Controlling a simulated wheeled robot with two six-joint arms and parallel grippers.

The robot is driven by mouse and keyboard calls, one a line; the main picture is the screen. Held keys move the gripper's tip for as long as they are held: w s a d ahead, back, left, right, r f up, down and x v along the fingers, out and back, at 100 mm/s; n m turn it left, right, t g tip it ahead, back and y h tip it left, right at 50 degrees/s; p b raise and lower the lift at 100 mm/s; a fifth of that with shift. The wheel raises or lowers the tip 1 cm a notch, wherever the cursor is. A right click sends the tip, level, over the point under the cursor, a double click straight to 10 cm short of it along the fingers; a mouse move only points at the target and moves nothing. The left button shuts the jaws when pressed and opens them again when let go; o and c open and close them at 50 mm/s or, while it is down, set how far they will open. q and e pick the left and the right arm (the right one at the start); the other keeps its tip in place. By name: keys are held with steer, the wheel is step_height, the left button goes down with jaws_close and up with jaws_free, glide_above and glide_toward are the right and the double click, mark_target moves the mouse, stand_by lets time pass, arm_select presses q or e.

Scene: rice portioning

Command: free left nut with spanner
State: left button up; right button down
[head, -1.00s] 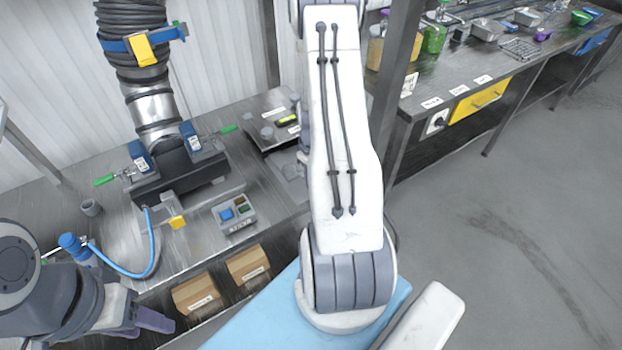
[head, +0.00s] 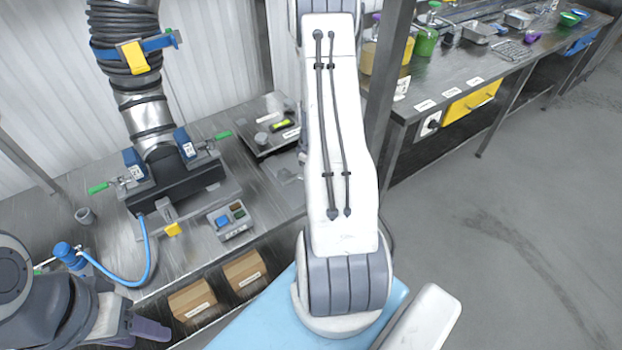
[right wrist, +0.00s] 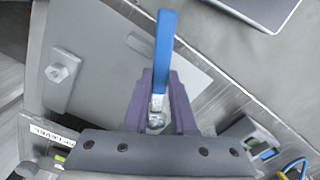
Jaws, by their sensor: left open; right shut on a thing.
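In the right wrist view my right gripper (right wrist: 162,76) is shut on a blue-handled tool (right wrist: 165,45), which looks like the spanner. Its blue handle extends upward past the fingertips, and a metal part shows between the fingers. A hexagonal nut or bolt head (right wrist: 58,72) is on a grey plate at the left of that view, apart from the gripper. I cannot tell whether it is the left nut. In the head view my left gripper (head: 138,334) is open and empty at the lower left, in front of the bench. My right gripper is hidden there behind my right arm.
A black fixture (head: 175,185) with green-handled clamps and a ribbed duct (head: 125,60) stands on the steel bench (head: 195,262). A button box (head: 230,220) and a blue hose (head: 140,272) are near its front. Cardboard boxes (head: 192,300) sit below. Grey floor (head: 530,220) is clear at right.

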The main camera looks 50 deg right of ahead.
steer(key=shift+d, duration=0.15)
steer(key=shift+w+d+n, duration=0.3)
steer(key=shift+d+n, duration=0.4)
steer(key=shift+n, duration=0.3)
steer(key=shift+s+a+m, duration=0.2)
steer(key=shift+a+m, duration=0.65)
steer(key=shift+m, duration=0.15)
steer(key=shift+s+a+m, duration=0.2)
steer(key=shift+a+m, duration=0.65)
steer(key=shift+m, duration=0.15)
steer(key=shift+r+p, duration=1.15)
step_height(320, 180, up, 4)
steer(key=p, duration=0.3)
steer(key=shift+s+f, duration=0.1)
steer(key=shift+s, duration=0.05)
